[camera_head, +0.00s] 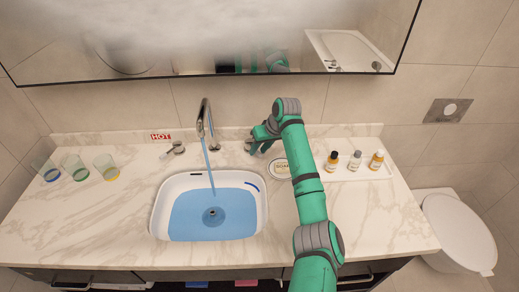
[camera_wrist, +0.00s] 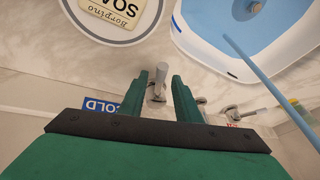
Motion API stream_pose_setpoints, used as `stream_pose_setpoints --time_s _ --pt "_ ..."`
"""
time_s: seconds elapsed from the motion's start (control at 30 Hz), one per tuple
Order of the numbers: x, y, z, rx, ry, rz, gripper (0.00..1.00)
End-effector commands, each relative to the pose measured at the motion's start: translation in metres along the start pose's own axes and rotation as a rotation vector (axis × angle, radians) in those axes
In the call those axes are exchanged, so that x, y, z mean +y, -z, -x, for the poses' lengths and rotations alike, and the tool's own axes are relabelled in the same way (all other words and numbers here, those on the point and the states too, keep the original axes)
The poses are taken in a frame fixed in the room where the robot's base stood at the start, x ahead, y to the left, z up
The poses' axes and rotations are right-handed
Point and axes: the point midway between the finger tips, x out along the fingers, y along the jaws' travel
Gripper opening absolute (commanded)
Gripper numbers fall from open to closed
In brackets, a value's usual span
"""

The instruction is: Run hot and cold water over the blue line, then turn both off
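Water stands in the white basin (camera_head: 160,203), and a blue stream (camera_head: 208,168) runs into it from the tall faucet (camera_head: 204,112). A short blue line (camera_head: 251,185) marks the basin's back right wall, seemingly just above the water surface (camera_head: 190,222). My gripper (camera_head: 258,140) is at the cold tap, right of the faucet. In the wrist view my gripper (camera_wrist: 160,80) is open, its fingers on either side of the cold handle (camera_wrist: 161,74); contact is unclear. The hot handle (camera_head: 175,148) stands left of the faucet, by the red HOT label (camera_head: 160,137).
A round soap dish (camera_head: 280,168) lies close right of my gripper. Several small bottles stand on a white tray (camera_head: 350,174) further right. Several glasses (camera_head: 106,166) stand at the far left. A mirror (camera_head: 200,40) hangs above the counter. A toilet (camera_head: 460,232) is at right.

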Motion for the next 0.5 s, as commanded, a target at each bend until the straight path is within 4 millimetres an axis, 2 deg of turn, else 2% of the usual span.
stream_pose_setpoints --time_s 0.27,0.37,0.5 --pt "0.001 0.000 0.004 0.000 0.000 -0.001 0.30" --pt "0.001 0.000 0.014 0.002 -0.001 0.000 0.30" --pt "0.001 0.000 0.038 0.002 -0.001 0.000 0.30"
